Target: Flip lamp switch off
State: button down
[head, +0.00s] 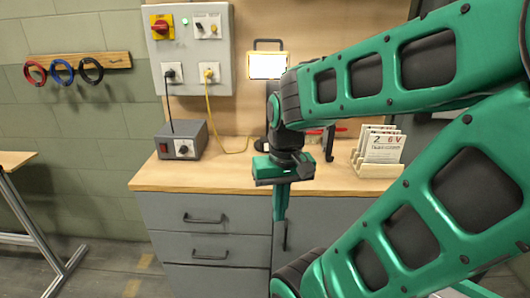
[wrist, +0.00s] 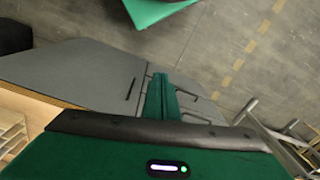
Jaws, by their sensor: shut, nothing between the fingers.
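A lit rectangular lamp (head: 268,65) with a dark handle stands at the back of the bench and glows white. A grey control panel (head: 190,50) on the wall carries a red-and-yellow rotary knob (head: 161,27), a green light and a small white switch plate (head: 208,26) with dark toggles. I cannot tell which of these is the lamp switch. My gripper (head: 280,210) points down in front of the bench drawers, shut and empty, apart from lamp and panel. Its closed fingers also show in the wrist view (wrist: 160,95). My arm hides part of the lamp's surroundings.
A grey box (head: 181,141) with a knob sits on the wooden bench top (head: 225,178), cabled to the panel. A card rack (head: 377,150) stands at right. Coloured rings (head: 62,71) hang on the left wall. Open floor (wrist: 235,50) lies before the drawers.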

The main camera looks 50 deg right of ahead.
aim_at(267, 147)
jog(key=w+d+f+m+t, duration=0.2)
jog(key=w+d+m, duration=0.2)
jog(key=w, duration=0.2)
jog(key=w+d+f+m+t, duration=0.2)
jog(key=w+d+m+t, duration=0.1)
jog(key=w, duration=0.4)
jog(key=w+d+f+m+t, duration=0.2)
jog(key=w+d+m+t, duration=0.1)
jog(key=w+d, duration=0.3)
jog(key=shift+w+f+m, duration=0.25)
jog(key=shift+w+m, duration=0.3)
jog(key=shift+m, duration=0.35)
jog(key=d+m+t, duration=0.1)
jog(key=d, duration=0.1)
jog(key=w+d+m+t+h, duration=0.1)
jog(key=d+m, duration=0.1)
jog(key=d, duration=0.1)
jog(key=d+r+m+t, duration=0.1)
jog(key=d+m, duration=0.1)
jog(key=shift+w+d, duration=0.2)
jog(key=shift+w, duration=0.05)
jog(key=shift+d+m+h, duration=0.25)
jog(key=shift+m+h, duration=0.05)
